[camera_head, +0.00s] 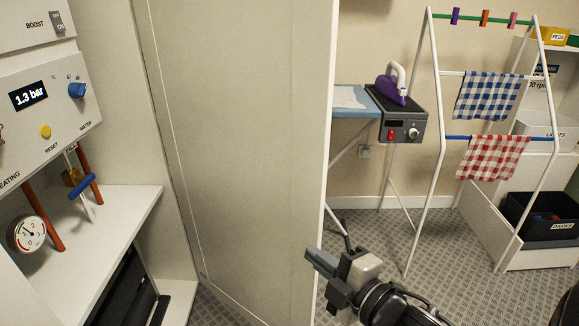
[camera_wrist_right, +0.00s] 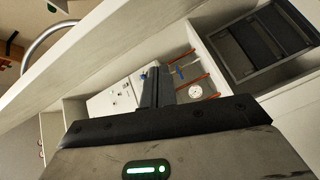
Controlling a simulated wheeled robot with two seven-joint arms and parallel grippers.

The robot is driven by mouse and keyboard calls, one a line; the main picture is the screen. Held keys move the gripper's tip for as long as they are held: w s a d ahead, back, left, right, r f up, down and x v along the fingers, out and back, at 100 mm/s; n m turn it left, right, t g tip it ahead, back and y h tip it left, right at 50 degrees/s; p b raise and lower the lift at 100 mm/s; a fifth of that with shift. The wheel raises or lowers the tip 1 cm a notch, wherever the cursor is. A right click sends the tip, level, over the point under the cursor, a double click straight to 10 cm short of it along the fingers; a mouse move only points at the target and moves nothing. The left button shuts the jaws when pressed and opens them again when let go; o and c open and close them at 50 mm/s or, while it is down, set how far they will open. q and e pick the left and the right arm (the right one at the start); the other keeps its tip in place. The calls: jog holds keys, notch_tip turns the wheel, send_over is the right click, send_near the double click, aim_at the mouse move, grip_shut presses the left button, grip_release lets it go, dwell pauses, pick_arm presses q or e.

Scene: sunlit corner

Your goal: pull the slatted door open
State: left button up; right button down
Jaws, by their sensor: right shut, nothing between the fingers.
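The door (camera_head: 240,130) is a tall pale panel standing well out from the cabinet in the head view. The face turned to me is flat with a thin groove; no slats show on it. Its edge shows as a pale diagonal band in the right wrist view (camera_wrist_right: 70,60), with a curved metal bar (camera_wrist_right: 48,32), perhaps its handle, beyond it. My right gripper (camera_head: 316,258) is shut and empty, close by the door's free edge; contact cannot be told. Its fingers also show in the right wrist view (camera_wrist_right: 154,88). My left gripper is not in view.
The opened cabinet holds a boiler (camera_head: 45,85) with a pressure gauge (camera_head: 26,234), pipes and a shelf (camera_head: 120,225). Right of the door are an ironing board (camera_head: 352,104), an iron (camera_head: 392,88), a drying rack (camera_head: 438,130) and a dark crate (camera_head: 545,218). Patterned floor (camera_head: 365,240) is free between.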

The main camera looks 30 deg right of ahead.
aim_at(299, 196)
jog(key=w+d+r+n, duration=0.1)
jog(key=w, duration=0.3)
jog(key=w+r+n+p, duration=0.1)
jog(key=w, duration=0.3)
jog(key=w+d+r+n+t, duration=0.1)
jog(key=w+r, duration=0.1)
jog(key=w, duration=0.2)
jog(key=shift+d+r+n, duration=0.1)
jog(key=shift+d+n, duration=0.2)
jog(key=shift+d, duration=0.05)
jog(key=shift+w+d, duration=0.25)
jog(key=shift+d, duration=0.25)
